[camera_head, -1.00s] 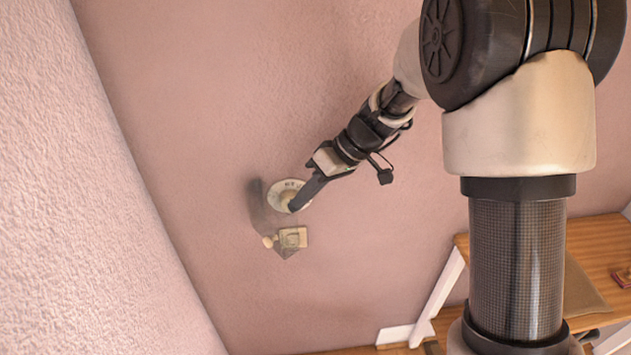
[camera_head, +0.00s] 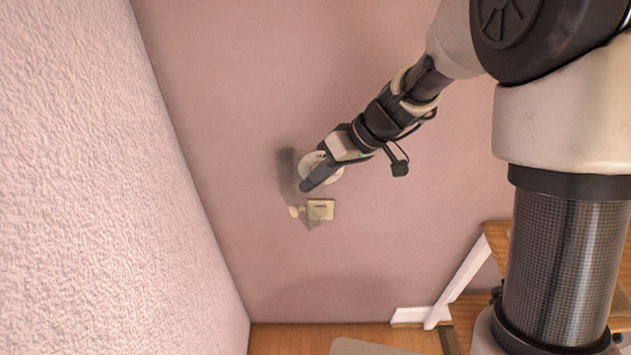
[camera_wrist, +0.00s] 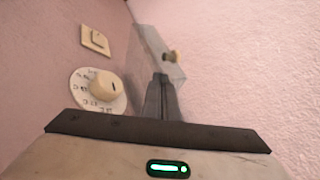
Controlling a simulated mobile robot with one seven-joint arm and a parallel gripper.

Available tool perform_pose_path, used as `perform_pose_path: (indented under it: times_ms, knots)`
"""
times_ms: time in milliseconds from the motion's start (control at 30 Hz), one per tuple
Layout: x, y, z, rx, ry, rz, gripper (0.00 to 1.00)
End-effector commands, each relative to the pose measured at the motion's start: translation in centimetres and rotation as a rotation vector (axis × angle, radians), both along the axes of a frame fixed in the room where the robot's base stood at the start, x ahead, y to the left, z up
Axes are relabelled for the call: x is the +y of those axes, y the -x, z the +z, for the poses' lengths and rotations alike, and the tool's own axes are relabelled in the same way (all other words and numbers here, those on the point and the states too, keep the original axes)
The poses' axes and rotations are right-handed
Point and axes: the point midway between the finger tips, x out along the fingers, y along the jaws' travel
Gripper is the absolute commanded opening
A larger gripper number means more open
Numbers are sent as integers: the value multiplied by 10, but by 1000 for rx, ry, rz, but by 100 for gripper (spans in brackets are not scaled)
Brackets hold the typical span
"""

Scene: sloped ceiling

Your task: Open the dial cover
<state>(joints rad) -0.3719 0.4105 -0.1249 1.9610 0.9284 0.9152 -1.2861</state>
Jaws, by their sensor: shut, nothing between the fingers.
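The round white dial (camera_head: 334,178) is on the pink wall, partly hidden by my gripper in the head view. Its numbered face and cream knob (camera_wrist: 106,86) show clearly in the wrist view. The dial cover (camera_head: 286,164) is a see-through panel with a small round knob (camera_head: 294,211). In the wrist view the cover (camera_wrist: 146,50) stands out from the wall to the right of the dial, which is uncovered on that side. My gripper (camera_head: 306,187) is shut and empty. Its fingertips (camera_wrist: 161,78) overlap the cover in the wrist view; I cannot tell whether they touch it.
A square cream switch plate (camera_head: 321,209) is on the wall beside the dial. A rough pale wall (camera_head: 110,180) closes in on the left. A wooden desk with white legs (camera_head: 497,240) stands at lower right. Wooden floor (camera_head: 290,338) shows at the bottom.

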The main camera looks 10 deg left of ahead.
Motion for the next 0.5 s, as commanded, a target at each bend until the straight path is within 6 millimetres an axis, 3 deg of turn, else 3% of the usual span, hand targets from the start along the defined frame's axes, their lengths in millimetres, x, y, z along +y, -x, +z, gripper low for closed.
perform_pose_path:
  times_ms: [500]
  knots:
    - [37,21,-3,-3,-1,-366,0]
